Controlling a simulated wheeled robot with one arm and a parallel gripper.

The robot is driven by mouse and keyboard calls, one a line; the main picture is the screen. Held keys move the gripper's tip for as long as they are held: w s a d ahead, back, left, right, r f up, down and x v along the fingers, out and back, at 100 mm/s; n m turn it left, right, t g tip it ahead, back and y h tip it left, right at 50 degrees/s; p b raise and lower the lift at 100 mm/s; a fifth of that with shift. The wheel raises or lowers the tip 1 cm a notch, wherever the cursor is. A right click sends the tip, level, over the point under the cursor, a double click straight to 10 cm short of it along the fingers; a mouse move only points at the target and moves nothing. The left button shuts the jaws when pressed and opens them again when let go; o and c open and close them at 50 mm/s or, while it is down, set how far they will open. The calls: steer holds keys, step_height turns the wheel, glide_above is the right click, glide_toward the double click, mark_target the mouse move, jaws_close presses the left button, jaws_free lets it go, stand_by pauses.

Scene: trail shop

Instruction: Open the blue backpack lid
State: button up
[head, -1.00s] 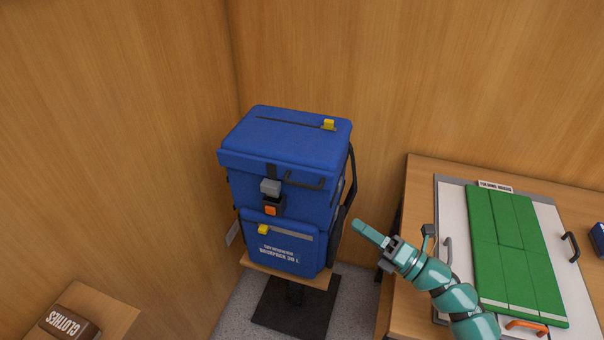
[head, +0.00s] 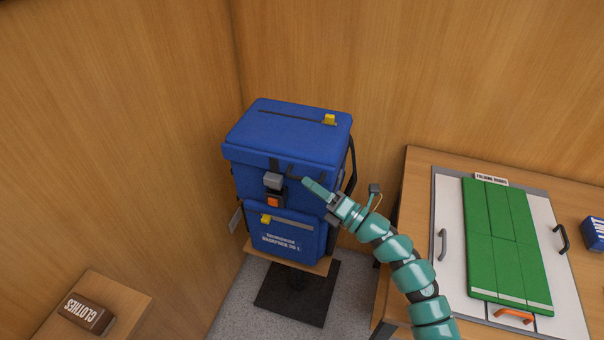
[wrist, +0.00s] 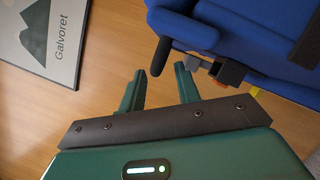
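The blue backpack (head: 300,240) stands upright on a small stand in the corner. A grey buckle (head: 273,181) with an orange button (head: 274,201) sits on the front below the lid. My gripper (head: 306,182) is at the front right of the backpack, close to the handle. In the wrist view my gripper (wrist: 158,80) is open and empty, and the black handle (wrist: 160,56) shows just beyond its fingertips. I cannot tell whether they touch.
A table at the right holds a folding board (head: 449,210) with a green panel (head: 505,240). Wooden walls stand close behind and left of the backpack. A framed picture (wrist: 45,45) shows in the wrist view.

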steer(key=x, duration=0.2)
steer(key=shift+w+a+r+p, duration=0.15)
steer(key=shift+a+r+p, duration=0.05)
steer(key=shift+r+p, duration=0.1)
steer(key=shift+w+a+f, duration=0.1)
steer(key=shift+w+a, duration=0.3)
steer(key=shift+a, duration=0.1)
steer(key=shift+c, duration=0.4)
jaws_close()
